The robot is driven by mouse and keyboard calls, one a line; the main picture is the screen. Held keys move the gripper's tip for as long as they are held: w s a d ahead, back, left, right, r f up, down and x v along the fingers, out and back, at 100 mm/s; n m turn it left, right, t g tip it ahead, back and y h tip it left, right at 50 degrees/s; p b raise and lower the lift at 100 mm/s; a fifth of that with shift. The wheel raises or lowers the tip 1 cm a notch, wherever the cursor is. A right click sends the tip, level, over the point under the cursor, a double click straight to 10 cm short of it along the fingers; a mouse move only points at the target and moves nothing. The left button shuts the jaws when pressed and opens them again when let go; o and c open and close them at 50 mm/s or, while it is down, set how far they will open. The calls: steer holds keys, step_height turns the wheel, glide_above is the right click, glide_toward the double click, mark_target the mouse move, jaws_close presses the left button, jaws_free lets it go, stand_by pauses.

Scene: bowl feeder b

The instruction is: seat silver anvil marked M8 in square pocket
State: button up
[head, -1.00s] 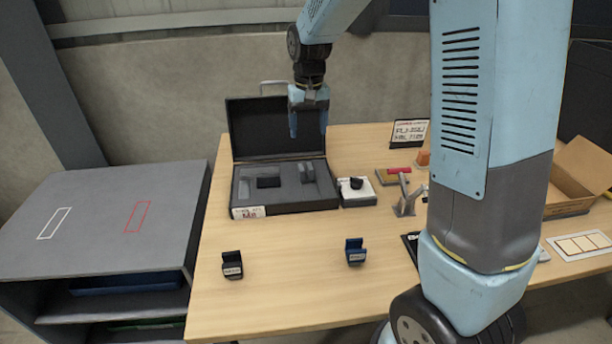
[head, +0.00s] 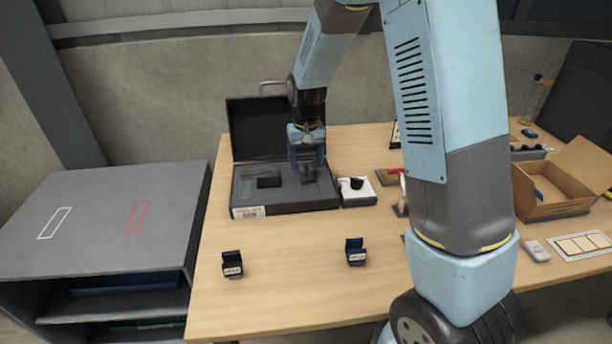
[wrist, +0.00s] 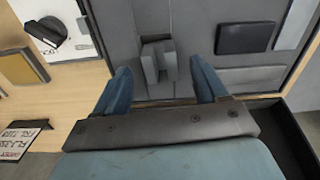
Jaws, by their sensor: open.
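An open black case (head: 300,208) with a grey foam insert stands at the back of the table. In the wrist view a grey notched block (wrist: 159,62), seemingly the silver anvil, stands in the foam; no M8 mark is readable on it. My gripper (head: 307,168) is over the right part of the case, fingers pointing down. It is open, and in the wrist view (wrist: 162,85) the block shows between its blue fingers, apart from both. A dark block (wrist: 245,37) lies in the foam beside it. I cannot tell which recess is the square pocket.
A white box with a black knob (head: 357,192) is just right of the case. The case's raised lid (head: 262,125) stands behind my gripper. An open carton (head: 560,185) is at right.

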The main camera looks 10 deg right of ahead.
mark_target(306, 175)
steer(key=shift+w+f, duration=0.15)
steer(key=shift+f, duration=1.55)
steer(key=shift+c, duration=0.3)
jaws_close()
